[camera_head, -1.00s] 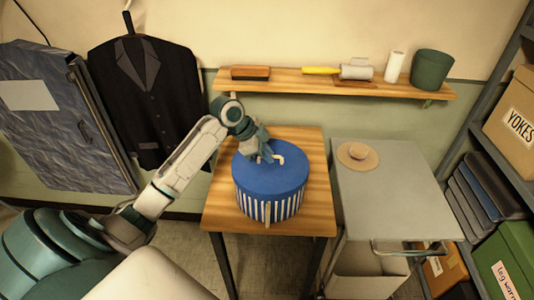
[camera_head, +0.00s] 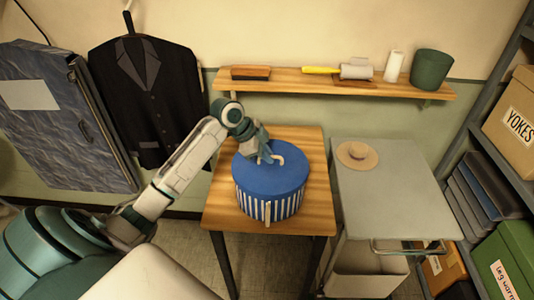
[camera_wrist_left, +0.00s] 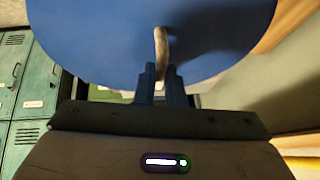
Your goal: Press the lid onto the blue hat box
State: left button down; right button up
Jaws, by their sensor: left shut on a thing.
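The blue hat box (camera_head: 272,204) has blue and white striped sides and stands on a small wooden table (camera_head: 220,210). Its plain blue lid (camera_head: 262,176) sits on top of it; I cannot tell whether it is fully seated. My left gripper (camera_head: 266,157) is at the lid's top, shut on the cream curved handle (camera_head: 280,159). In the left wrist view, the lid (camera_wrist_left: 110,40) fills the top and the fingers (camera_wrist_left: 161,85) close at the base of the handle (camera_wrist_left: 161,48). The box's sides are hidden there. My right gripper is not in view.
A grey cart (camera_head: 390,195) with a straw hat (camera_head: 357,155) stands right of the table. A wall shelf (camera_head: 300,85) with brushes and a green pot (camera_head: 432,69) runs behind. A dark jacket (camera_head: 150,90) hangs at the left.

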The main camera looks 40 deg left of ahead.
pick_arm(q)
jog(key=shift+f, duration=0.15)
dwell(0.8)
jog(key=shift+f, duration=0.1)
jog(key=c, duration=1)
grip_release()
jog(key=shift+o, duration=0.2)
jog(key=shift+p, duration=0.3)
jog(key=shift+r+p, duration=0.8)
jog(key=shift+r, duration=0.15)
jog(key=shift+r+p, duration=2.75)
jog(key=shift+r, duration=0.35)
jog(key=shift+c, duration=0.3)
